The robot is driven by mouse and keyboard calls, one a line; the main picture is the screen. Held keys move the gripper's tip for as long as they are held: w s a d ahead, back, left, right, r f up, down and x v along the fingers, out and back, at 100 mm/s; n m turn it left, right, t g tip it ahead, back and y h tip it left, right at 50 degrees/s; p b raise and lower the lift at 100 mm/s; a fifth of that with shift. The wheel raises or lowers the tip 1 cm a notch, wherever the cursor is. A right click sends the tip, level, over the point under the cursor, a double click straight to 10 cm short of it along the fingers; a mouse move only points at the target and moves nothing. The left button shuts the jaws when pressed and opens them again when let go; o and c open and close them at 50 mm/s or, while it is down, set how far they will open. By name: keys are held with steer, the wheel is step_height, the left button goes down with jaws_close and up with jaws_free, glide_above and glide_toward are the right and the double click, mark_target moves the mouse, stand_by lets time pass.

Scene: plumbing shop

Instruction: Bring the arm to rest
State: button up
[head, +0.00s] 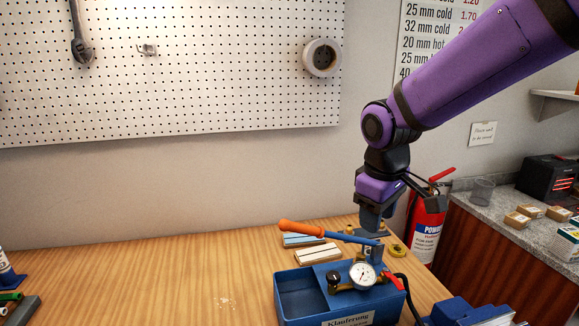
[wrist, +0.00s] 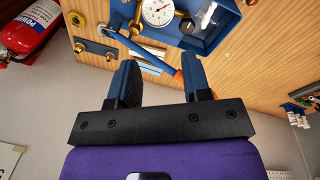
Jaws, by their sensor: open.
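My gripper (head: 373,222) hangs from the purple arm, pointing down over the back right of a blue pump (head: 302,298) on the wooden bench. In the wrist view its two fingers (wrist: 160,72) are spread apart with nothing held between them. The pump's blue lever (head: 345,236) with its orange handle (head: 300,228) slants up to the left, close to the fingertips. In the wrist view the lever (wrist: 140,50) crosses behind the gap between the fingers. I cannot tell whether the fingers touch it. The pump carries a round white gauge (head: 362,275).
A red fire extinguisher (head: 427,225) stands close to the right of my gripper. A grey counter (head: 520,205) with small boxes is further right. Pale blocks (head: 318,254) lie behind the pump. The pegboard (head: 200,70) is at the back. The bench's left middle (head: 150,275) is mostly clear.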

steer(key=s+d+r+m+t, duration=0.1)
steer(key=s+d+r+m, duration=0.3)
steer(key=s, duration=0.5)
steer(key=s+d+r+m+t, duration=0.2)
steer(key=s+d+r+m, duration=0.2)
steer(key=s+d, duration=0.4)
steer(key=shift+s+d+r+t+y, duration=0.35)
steer(key=shift+d+r, duration=0.1)
steer(key=shift+r, duration=0.1)
steer(key=shift+o, duration=0.5)
